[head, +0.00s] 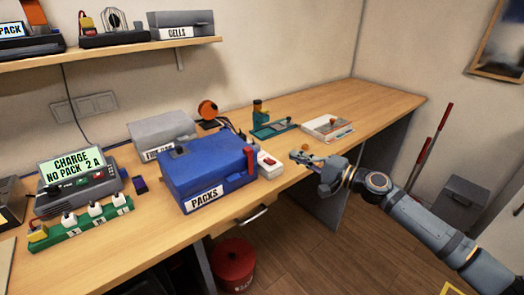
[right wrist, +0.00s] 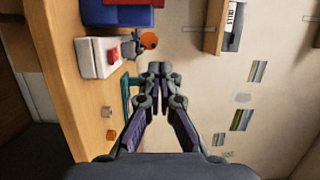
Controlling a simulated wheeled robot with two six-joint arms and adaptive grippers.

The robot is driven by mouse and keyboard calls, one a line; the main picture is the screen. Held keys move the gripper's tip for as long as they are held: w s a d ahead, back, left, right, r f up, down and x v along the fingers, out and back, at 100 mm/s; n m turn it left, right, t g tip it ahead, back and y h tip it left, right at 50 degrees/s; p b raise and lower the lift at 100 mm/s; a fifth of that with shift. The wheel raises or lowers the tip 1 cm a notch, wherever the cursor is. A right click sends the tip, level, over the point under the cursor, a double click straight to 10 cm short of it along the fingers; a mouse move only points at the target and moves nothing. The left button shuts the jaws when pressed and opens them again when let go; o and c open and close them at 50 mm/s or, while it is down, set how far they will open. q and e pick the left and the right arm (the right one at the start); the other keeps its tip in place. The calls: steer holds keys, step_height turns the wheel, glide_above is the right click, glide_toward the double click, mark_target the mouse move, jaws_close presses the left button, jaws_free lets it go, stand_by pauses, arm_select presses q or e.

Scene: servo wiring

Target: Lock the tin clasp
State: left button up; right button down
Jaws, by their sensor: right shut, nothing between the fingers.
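The blue tin (head: 205,170) labelled PACKS stands on the desk with its lid down. A red upright piece (head: 250,158), which looks like its clasp, is at the tin's right end; I cannot tell whether it is locked. Part of the tin shows at the top of the right wrist view (right wrist: 114,16). My right gripper (head: 298,158) is shut and empty, over the desk's front edge, to the right of the tin and apart from it. Its closed fingertips (right wrist: 160,70) show in the right wrist view. My left gripper is not in view.
A white box with a red top part (head: 270,166) stands between the tin and my right gripper. A grey box (head: 160,132) is behind the tin. A charger (head: 75,182) and green power strip (head: 85,222) lie left. The desk's far right is clear.

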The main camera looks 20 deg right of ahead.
mark_target(248, 161)
steer(key=p+x, duration=0.4)
steer(key=x, duration=0.6)
steer(key=shift+r, duration=0.15)
steer(key=a+p, duration=0.1)
steer(key=a, duration=0.1)
steer(key=s+a+p, duration=0.1)
steer(key=a, duration=0.1)
steer(key=shift+s, duration=0.15)
steer(key=shift+d+f, duration=0.1)
steer(key=shift+f, duration=0.15)
